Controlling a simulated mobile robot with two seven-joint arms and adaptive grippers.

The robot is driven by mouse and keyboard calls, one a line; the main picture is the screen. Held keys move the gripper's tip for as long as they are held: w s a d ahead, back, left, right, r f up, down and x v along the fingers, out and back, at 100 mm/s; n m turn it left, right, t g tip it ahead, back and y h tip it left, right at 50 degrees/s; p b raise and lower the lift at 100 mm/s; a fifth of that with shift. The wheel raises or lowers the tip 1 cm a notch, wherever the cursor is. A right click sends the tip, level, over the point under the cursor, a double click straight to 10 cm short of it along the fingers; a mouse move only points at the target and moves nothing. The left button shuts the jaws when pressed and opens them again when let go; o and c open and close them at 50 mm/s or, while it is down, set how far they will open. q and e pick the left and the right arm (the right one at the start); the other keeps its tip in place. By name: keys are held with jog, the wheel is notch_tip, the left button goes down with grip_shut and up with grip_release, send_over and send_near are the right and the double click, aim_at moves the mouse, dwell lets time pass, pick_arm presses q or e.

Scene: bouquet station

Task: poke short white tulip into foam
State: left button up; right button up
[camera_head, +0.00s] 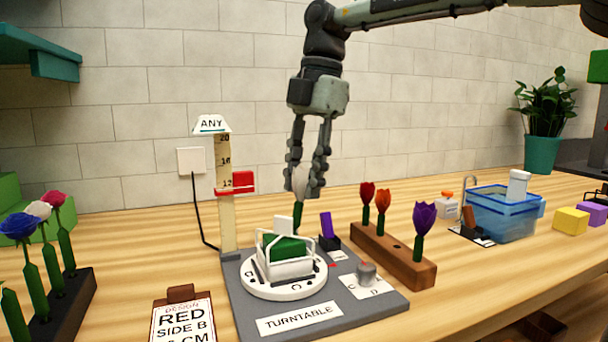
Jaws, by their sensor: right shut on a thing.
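The white tulip (300,184) hangs upright in my right gripper (305,185), which is shut on its white head. Its short green stem (297,215) points down behind the foam. The green foam block (286,249) sits in a white holder on the round white turntable (262,287). The stem's lower end is partly hidden behind the holder, so I cannot tell if it touches the foam. My left gripper is not in view.
A wooden rack (392,255) with red, orange and purple tulips stands right of the turntable. A height ruler (226,190) with a red slider rises behind left. A dark rack (65,308) of flowers is at left. A sign (184,320) reads RED SIDE B. A blue bin (503,214) stands right.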

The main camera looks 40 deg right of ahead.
jog(key=shift+f, duration=0.4)
dwell(0.9)
jog(key=o, duration=0.8)
jog(key=shift+r, duration=0.15)
jog(key=shift+s+d+r, duration=0.1)
jog(key=shift+d+r, duration=0.05)
jog(key=shift+r, duration=0.9)
jog(key=shift+w+d+r, duration=0.1)
jog(key=shift+d+r, duration=0.1)
jog(key=shift+r, duration=0.8)
jog(key=shift+s+d+r, duration=0.1)
jog(key=shift+d+r, duration=0.05)
jog(key=shift+r, duration=0.9)
jog(key=shift+o, duration=0.4)
